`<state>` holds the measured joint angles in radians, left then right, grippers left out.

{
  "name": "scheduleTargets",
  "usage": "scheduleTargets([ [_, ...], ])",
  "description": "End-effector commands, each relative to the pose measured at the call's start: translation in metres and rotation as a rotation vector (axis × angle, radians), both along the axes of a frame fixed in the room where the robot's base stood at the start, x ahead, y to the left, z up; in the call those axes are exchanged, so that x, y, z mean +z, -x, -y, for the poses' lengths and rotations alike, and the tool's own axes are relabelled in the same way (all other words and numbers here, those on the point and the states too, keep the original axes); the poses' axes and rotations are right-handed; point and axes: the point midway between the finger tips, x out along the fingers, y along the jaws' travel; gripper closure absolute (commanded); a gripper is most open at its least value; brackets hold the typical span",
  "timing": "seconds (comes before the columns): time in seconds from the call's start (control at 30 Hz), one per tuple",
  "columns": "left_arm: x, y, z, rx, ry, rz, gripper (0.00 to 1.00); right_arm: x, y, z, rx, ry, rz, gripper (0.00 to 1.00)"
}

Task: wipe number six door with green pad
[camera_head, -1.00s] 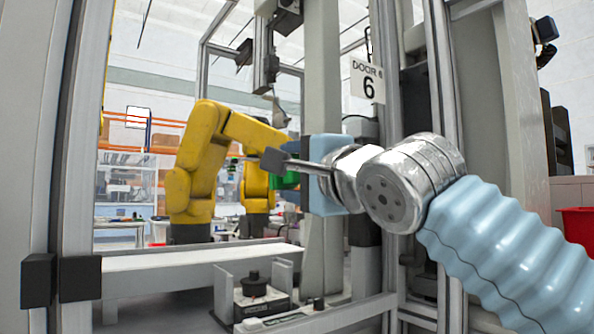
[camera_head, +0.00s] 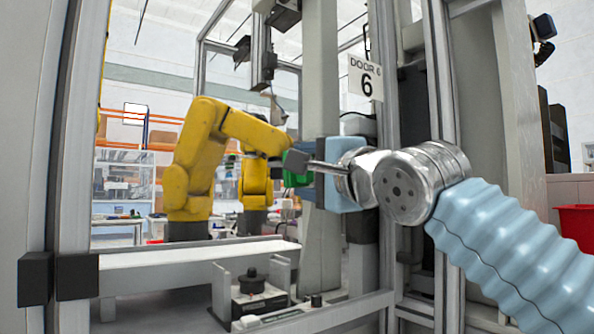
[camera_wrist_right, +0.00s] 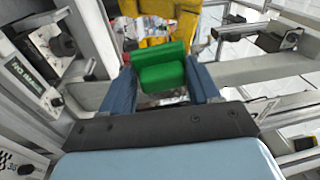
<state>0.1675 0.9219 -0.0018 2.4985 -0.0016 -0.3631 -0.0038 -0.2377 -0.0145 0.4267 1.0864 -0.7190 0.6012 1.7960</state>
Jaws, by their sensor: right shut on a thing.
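The green pad (camera_head: 297,168) shows in the head view in front of the open-looking machine enclosure. It is a green block with a raised back in the right wrist view (camera_wrist_right: 162,72). My right gripper (camera_wrist_right: 162,88) has a blue finger on each side of the pad and is shut on it. In the head view the right gripper (camera_head: 312,176) points left and is partly hidden by its own wrist. The "DOOR 6" sign (camera_head: 366,78) hangs on the post above my right wrist. I cannot tell whether the pad touches a clear door panel. My left gripper is not in view.
Yellow robot arms (camera_head: 205,160) stand inside the enclosure behind the pad. A pale ledge (camera_head: 190,254) and a fixture with a black knob (camera_head: 252,281) are below. Metal posts (camera_head: 445,70) frame the opening. A red bin (camera_head: 577,226) is at far right.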

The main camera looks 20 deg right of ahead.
Motion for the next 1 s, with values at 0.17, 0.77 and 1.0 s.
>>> scheduleTargets([
  [0.17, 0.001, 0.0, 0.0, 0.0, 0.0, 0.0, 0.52, 0.001, -0.003, 0.007, -0.001, -0.001, 0.001, 0.63],
  [0.77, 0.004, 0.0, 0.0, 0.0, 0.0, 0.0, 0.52, 0.0, -0.021, 0.046, -0.002, -0.001, -0.001, 0.63],
  [1.0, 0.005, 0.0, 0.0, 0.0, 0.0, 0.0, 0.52, -0.001, -0.028, 0.066, -0.001, -0.001, -0.002, 0.63],
])
